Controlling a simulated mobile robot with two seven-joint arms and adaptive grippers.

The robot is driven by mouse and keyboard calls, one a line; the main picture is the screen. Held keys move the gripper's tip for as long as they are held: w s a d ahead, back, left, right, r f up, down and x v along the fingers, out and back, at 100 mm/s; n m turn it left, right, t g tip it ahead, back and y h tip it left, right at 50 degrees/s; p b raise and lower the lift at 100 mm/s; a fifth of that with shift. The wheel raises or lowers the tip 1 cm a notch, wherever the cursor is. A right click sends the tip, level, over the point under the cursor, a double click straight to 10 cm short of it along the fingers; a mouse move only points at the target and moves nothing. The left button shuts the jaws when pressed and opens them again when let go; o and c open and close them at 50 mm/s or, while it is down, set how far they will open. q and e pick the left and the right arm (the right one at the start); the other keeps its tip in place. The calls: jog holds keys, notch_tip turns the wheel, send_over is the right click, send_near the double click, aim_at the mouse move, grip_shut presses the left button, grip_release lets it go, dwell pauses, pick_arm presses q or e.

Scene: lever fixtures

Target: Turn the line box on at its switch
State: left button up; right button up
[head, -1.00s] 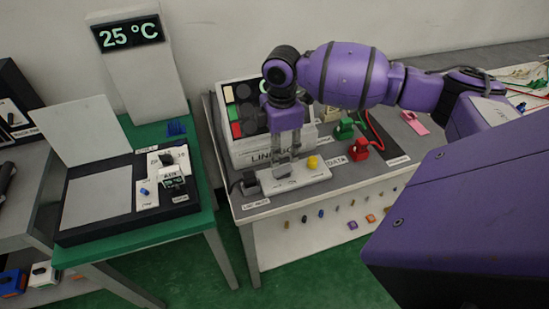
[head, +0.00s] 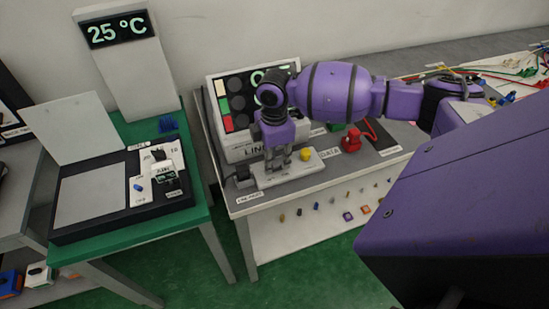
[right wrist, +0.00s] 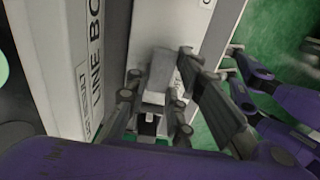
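The line box (head: 237,149) is a pale box with a dark panel of coloured squares and round displays. Pale green marks show on that panel. In front of it lies a white switch plate (head: 313,164) with a yellow knob (head: 306,154). My right gripper (head: 277,165) is down over the left part of this plate. In the right wrist view, a grey switch lever (right wrist: 160,72) stands between the spread fingers of the right gripper (right wrist: 160,65). Gaps seem to show beside it; contact is unclear. The switch is hidden in the head view.
Right of the plate stand a red lever fixture (head: 351,140) and a mostly hidden green one (head: 337,127). A black block (head: 243,177) sits left of the plate. A green table (head: 195,214) with a 25 °C display (head: 116,31) stands left, across a gap.

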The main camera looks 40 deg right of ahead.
grip_shut()
jog(key=shift+s+d+r+y+p, duration=0.1)
jog(key=shift+d+r+y+p, duration=0.15)
jog(key=shift+y+p, duration=0.4)
jog(key=shift+d+f+t+y, duration=0.15)
jog(key=shift+t+y, duration=0.15)
jog(key=shift+y, duration=0.25)
jog(key=shift+d+f+y, duration=0.15)
jog(key=shift+f+y, duration=0.1)
jog(key=shift+y, duration=0.55)
jog(key=shift+s+y, duration=0.1)
jog(key=shift+y, duration=0.2)
jog(key=shift+r+t, duration=0.15)
jog(key=shift+t, duration=0.15)
jog(key=o, duration=0.7)
grip_release()
pick_arm(q)
jog(key=shift+w+d+r, duration=0.1)
jog(key=shift+d+r, duration=0.05)
jog(key=shift+r, duration=0.35)
